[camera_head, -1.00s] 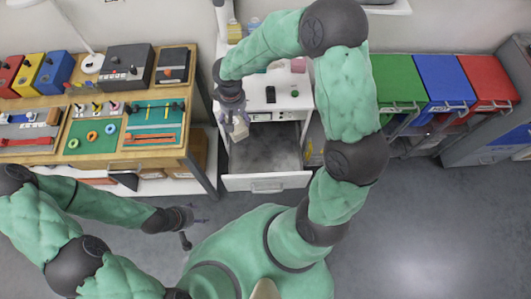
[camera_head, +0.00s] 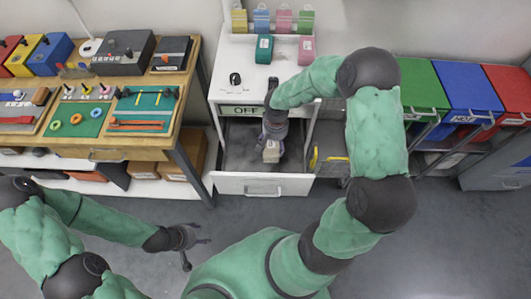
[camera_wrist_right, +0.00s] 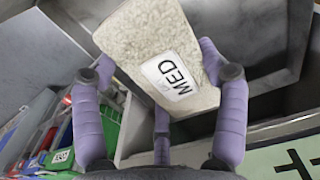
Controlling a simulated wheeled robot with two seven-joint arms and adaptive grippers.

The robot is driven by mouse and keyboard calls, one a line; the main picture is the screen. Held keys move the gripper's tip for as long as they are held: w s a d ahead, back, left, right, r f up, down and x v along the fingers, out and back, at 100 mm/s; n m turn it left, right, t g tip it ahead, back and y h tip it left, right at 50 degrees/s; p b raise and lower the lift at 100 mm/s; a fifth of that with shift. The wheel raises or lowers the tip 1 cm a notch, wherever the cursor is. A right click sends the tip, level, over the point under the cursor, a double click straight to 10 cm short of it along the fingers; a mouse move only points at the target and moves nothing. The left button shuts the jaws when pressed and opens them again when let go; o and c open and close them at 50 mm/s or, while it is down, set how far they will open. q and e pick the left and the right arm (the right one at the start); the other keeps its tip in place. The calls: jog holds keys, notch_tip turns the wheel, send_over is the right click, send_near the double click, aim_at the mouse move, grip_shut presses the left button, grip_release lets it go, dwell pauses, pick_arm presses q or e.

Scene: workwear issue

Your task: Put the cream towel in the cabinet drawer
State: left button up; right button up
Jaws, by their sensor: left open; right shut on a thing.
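The cream towel (camera_wrist_right: 155,45) is a folded block with a white label reading MED. My right gripper (camera_wrist_right: 155,85) is shut on it in the right wrist view. In the head view the towel (camera_head: 271,152) hangs below my right gripper (camera_head: 272,138), over the open cabinet drawer (camera_head: 262,186). The drawer is pulled out and its grey inside shows around the towel. Whether the towel touches the drawer floor I cannot tell. My left gripper (camera_head: 192,240) is open and empty, low in front of the wooden workbench.
The white cabinet top (camera_head: 255,75) holds a teal folded item (camera_head: 264,48), a pink one (camera_head: 306,50) and a small black object. A wooden workbench (camera_head: 185,140) stands left. Green, blue and red bins (camera_head: 425,88) stand right.

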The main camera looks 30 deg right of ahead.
notch_tip(320, 180, down, 10)
jog(key=b, duration=0.3)
jog(key=shift+f+b, duration=0.25)
jog(key=shift+b, duration=0.05)
jog(key=shift+r, duration=0.1)
jog(key=shift+f, duration=0.2)
jog(key=o, duration=1.2)
jog(key=shift+r, duration=0.1)
